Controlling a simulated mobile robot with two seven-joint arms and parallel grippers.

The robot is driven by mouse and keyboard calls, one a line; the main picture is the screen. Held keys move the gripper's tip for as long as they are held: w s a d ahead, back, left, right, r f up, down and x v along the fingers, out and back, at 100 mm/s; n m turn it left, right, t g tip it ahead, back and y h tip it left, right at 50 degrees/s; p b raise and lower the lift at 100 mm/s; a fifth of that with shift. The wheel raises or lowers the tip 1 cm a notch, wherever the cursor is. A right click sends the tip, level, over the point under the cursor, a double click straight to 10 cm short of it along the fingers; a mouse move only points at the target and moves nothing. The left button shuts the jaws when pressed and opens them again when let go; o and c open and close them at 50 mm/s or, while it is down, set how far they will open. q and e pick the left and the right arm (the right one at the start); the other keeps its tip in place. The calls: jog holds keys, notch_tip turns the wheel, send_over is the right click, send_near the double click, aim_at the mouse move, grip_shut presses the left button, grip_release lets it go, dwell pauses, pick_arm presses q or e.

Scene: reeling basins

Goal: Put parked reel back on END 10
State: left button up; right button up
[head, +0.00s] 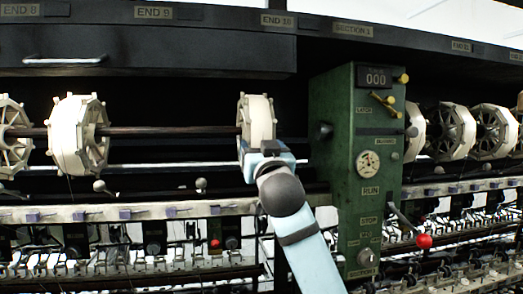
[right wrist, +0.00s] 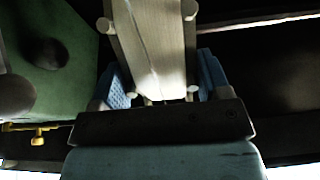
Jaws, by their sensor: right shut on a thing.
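A cream reel (head: 257,117) is held at the right end of the dark shaft (head: 170,131), below the END 10 label (head: 278,20). My right gripper (head: 268,158) grips it from below. In the right wrist view the reel (right wrist: 155,45) stands between the two blue fingers of the right gripper (right wrist: 160,88), one on each side. The shaft meets the reel's left side in the head view; I cannot tell whether it passes into the hub. My left gripper is not in view.
A green control box (head: 340,150) stands close right of the reel, with a red-knobbed lever (head: 424,241). Bare shaft lies between the reels. A rail (head: 130,211) runs below.

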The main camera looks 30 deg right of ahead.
jog(key=o, duration=1.1)
jog(key=shift+c, duration=0.2)
jog(key=shift+s+a+f, duration=0.1)
jog(key=shift+s+f, duration=0.2)
jog(key=shift+s, duration=0.2)
jog(key=b+v, duration=0.2)
jog(key=v, duration=1)
